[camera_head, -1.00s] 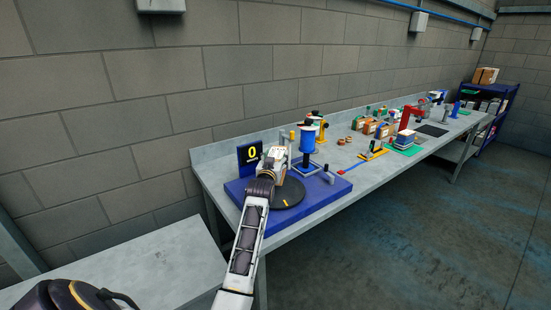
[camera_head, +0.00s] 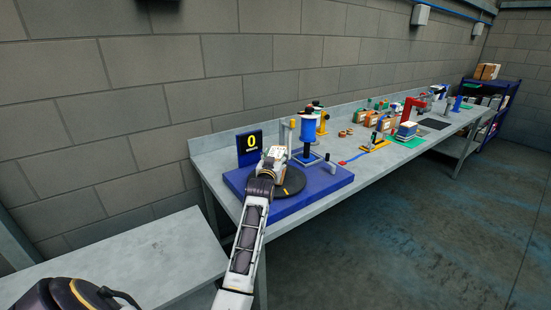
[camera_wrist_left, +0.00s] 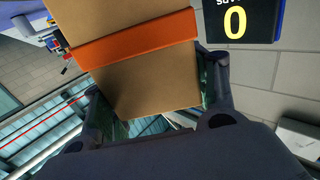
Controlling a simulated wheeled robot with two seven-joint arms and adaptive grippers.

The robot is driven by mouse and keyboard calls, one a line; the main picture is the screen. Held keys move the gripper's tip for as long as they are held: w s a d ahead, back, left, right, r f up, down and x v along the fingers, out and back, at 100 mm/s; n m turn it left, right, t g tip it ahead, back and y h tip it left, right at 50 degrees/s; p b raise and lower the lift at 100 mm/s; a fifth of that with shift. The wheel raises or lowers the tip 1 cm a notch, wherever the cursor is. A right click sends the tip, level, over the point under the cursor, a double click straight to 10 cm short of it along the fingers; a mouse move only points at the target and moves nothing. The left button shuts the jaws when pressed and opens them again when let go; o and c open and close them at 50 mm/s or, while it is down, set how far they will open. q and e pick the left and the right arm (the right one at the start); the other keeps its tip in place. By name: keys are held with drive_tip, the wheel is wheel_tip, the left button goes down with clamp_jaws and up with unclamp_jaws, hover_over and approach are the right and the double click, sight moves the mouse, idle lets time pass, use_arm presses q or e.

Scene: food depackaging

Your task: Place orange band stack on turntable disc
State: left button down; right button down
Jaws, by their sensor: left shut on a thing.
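My left gripper (camera_head: 272,160) is over the back left part of the black turntable disc (camera_head: 297,181), which has a yellow mark near its front. In the left wrist view my left gripper (camera_wrist_left: 155,85) is shut on the orange band stack (camera_wrist_left: 145,75), a brown cardboard block with an orange band around it. One finger presses on each side. In the head view the gripper hides most of the stack, so I cannot tell whether it touches the disc. My right gripper is not in view.
The disc sits on a blue base (camera_head: 333,181). A display reading 0 (camera_head: 250,147) stands behind it. Several boxes and tools line the bench farther right.

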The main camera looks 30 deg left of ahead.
use_arm(q)
drive_tip(key=shift+f, duration=0.5)
idle(0.9)
drive_tip(key=shift+c, duration=1.9)
unclamp_jaws()
drive_tip(key=shift+f, duration=0.15)
drive_tip(key=v, duration=1.2)
